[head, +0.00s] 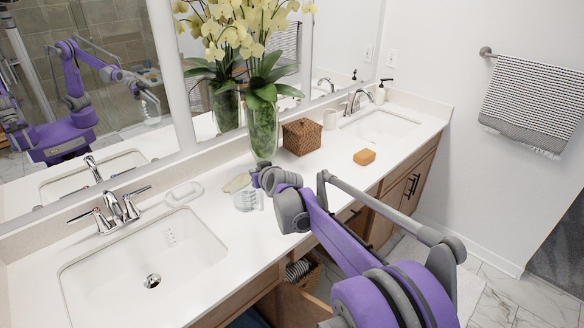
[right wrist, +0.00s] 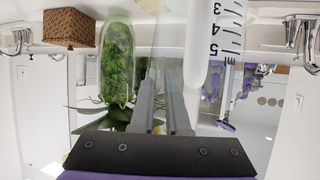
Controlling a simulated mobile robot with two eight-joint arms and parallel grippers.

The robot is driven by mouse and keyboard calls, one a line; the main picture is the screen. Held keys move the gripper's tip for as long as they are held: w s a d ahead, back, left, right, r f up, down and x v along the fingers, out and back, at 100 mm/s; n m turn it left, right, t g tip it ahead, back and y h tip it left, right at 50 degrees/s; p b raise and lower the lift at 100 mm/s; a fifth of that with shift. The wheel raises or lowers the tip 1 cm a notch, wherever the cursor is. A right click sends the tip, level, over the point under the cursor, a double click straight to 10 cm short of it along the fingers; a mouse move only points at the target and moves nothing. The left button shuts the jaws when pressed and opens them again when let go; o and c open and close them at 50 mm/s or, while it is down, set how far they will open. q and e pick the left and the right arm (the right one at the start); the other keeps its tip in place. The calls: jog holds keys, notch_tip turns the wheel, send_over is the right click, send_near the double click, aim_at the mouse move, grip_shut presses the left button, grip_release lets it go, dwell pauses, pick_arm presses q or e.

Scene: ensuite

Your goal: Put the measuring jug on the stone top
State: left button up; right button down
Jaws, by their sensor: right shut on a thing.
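The clear measuring jug (head: 246,199) is at the front part of the white stone top (head: 205,205), between the left basin and the glass vase. In the head view I cannot tell whether its base touches the top. My right gripper (head: 258,178) is shut on the jug at its upper side. In the right wrist view, which is upside down, the fingers (right wrist: 166,95) reach to the jug (right wrist: 228,35), whose dark scale marks show close to the camera. My left gripper is not in view.
A tall glass vase (head: 263,133) with yellow orchids stands just behind the jug. A brown woven basket (head: 302,137), an orange soap bar (head: 364,157) and a white soap dish (head: 184,194) are on the top. The left basin (head: 140,255) and right basin (head: 380,126) are sunk into it.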

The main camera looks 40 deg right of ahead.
jog(key=f, duration=0.5)
jog(key=shift+s, duration=0.2)
jog(key=shift+w+f+b, duration=0.1)
jog(key=shift+f+b, duration=0.3)
jog(key=shift+f, duration=2)
jog(key=c, duration=0.9)
grip_release()
